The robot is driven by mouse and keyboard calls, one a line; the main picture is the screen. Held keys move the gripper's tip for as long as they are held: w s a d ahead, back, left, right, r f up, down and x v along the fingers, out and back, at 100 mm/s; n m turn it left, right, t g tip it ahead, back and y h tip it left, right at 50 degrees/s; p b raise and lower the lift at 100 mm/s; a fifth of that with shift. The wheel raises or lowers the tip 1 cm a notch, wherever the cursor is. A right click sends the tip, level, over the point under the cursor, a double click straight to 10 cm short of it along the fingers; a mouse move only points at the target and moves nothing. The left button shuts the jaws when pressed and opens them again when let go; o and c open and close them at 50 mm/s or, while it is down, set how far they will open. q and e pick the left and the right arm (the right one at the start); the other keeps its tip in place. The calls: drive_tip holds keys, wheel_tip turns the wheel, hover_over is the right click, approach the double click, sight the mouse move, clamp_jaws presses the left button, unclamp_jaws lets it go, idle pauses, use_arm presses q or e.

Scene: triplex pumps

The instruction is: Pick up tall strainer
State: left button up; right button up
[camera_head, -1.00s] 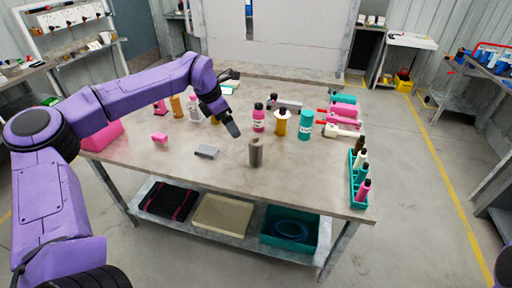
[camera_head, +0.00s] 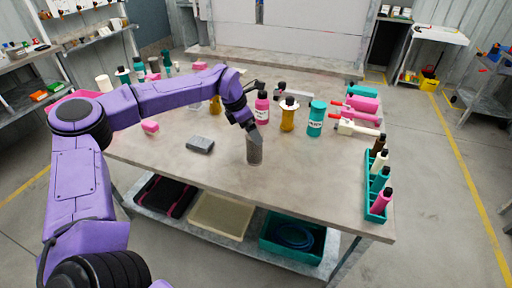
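A tall grey-brown cylinder (camera_head: 254,152), which looks like the tall strainer, stands upright near the middle of the table. My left gripper (camera_head: 253,133) points down at its top, overlapping its upper end in the picture. Whether the fingers touch it or are around it, and whether they are open or shut, is too small to tell. My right gripper is not in view.
The table (camera_head: 290,190) is clear in front of the cylinder. A grey block (camera_head: 200,145) lies to its left. Behind stand a pink bottle (camera_head: 262,108), an amber bottle (camera_head: 288,115) and a teal canister (camera_head: 316,118). A teal rack (camera_head: 368,190) of bottles stands at the right edge.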

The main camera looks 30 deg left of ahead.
sight(254, 147)
use_arm(q)
drive_tip(key=shift+f, duration=0.45)
drive_tip(key=p+x, duration=0.1)
drive_tip(key=x, duration=0.3)
drive_tip(key=shift+f+p, duration=0.2)
drive_tip(key=shift+p, duration=0.1)
drive_tip(key=shift+w+d+f, duration=0.1)
drive_tip(key=shift+f, duration=0.15)
drive_tip(key=c, duration=1)
drive_tip(key=shift+c, duration=0.4)
drive_tip(key=shift+r, duration=0.15)
